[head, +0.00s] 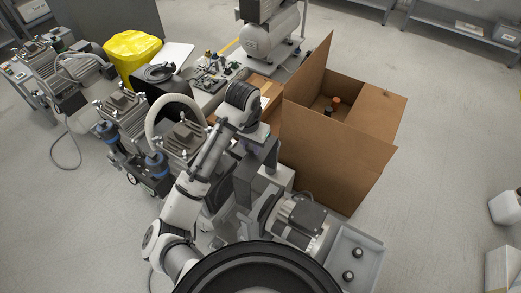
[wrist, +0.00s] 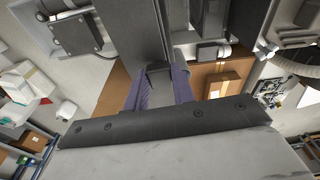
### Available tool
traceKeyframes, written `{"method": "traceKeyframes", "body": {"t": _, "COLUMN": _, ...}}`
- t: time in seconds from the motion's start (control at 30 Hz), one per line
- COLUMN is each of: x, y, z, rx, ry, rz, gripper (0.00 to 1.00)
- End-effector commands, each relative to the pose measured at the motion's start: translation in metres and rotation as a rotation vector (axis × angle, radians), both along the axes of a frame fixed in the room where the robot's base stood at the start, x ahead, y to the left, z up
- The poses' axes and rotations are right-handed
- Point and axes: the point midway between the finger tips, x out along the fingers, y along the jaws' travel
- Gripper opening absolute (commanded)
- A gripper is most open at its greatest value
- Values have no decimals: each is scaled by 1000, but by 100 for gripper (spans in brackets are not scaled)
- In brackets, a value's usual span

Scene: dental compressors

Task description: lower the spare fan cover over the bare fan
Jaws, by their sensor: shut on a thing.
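My gripper (head: 262,148) points down in the middle of the head view. Its two purple-grey fingers (wrist: 160,88) are shut on a dark grey part, which I take to be the spare fan cover (head: 243,182). In the wrist view, the cover (wrist: 135,28) extends away beyond the fingertips. A grey motor (head: 303,218) lies on its side below and right of the cover, with a dark round end (head: 267,207) facing left. The bare fan cannot be made out clearly, and I cannot tell whether the cover touches anything.
An open cardboard box (head: 335,165) stands close to the right of my gripper. Compressors (head: 122,108) with hoses line the left. A yellow bag (head: 131,52) and a compressor with a white tank (head: 270,35) stand behind. Open floor lies at the right.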

Motion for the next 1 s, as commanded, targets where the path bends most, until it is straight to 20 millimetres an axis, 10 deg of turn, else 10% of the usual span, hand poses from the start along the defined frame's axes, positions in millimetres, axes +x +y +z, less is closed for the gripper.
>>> {"method": "traceKeyframes", "body": {"t": 0.3, "x": -33, "y": -12, "z": -18, "rx": -5, "ry": -4, "rz": -80, "gripper": 0}}
{"method": "traceKeyframes", "body": {"t": 1.0, "x": -35, "y": -13, "z": -76, "rx": -4, "ry": -5, "rz": -87, "gripper": 0}}
